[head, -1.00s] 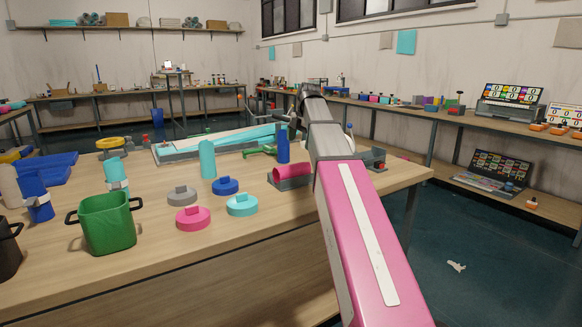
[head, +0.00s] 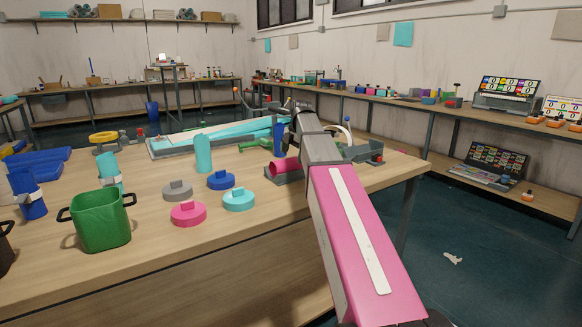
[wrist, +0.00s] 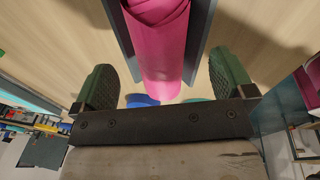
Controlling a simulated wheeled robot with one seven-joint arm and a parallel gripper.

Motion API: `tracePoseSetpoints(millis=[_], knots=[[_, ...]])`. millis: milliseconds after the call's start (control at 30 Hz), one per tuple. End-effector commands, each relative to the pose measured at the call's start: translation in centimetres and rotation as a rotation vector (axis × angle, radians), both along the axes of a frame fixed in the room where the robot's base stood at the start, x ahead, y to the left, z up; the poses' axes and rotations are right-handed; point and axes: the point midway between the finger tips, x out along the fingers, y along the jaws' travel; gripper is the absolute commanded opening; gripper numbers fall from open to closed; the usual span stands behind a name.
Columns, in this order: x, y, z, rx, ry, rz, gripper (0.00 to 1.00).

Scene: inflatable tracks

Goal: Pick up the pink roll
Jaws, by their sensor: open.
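The pink roll (head: 281,167) lies in a grey holder (head: 290,178) near the right end of the wooden table, partly hidden behind my arm in the head view. In the wrist view the roll (wrist: 160,50) stretches from the top edge towards the middle, between the grey walls of its holder (wrist: 196,40). My gripper (wrist: 170,88) shows there with its two green-backed fingers apart, one on each side of the roll. Nothing is held. In the head view my gripper's fingers are hidden behind my arm.
A green pot (head: 103,222), a cyan cylinder (head: 203,154) and several round lids, including a pink lid (head: 188,213), stand left of the roll on the table (head: 170,250). A grey block-like fixture (head: 362,152) stands right of my arm.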

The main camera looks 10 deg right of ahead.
Motion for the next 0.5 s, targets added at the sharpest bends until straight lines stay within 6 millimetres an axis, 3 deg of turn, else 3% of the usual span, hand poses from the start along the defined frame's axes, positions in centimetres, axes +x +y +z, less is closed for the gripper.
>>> tracePoseSetpoints(millis=[133, 367, 400, 500], knots=[[0.0, 0.3, -1.8, 0.0, 0.002, 0.0, 1.0], [0.1, 0.3, -1.9, 0.0, 0.0, 0.0, 1.0], [0.1, 0.3, -1.9, 0.0, 0.0, 0.0, 0.94], [0.1, 0.3, -1.9, 0.0, 0.0, 0.0, 0.61]])
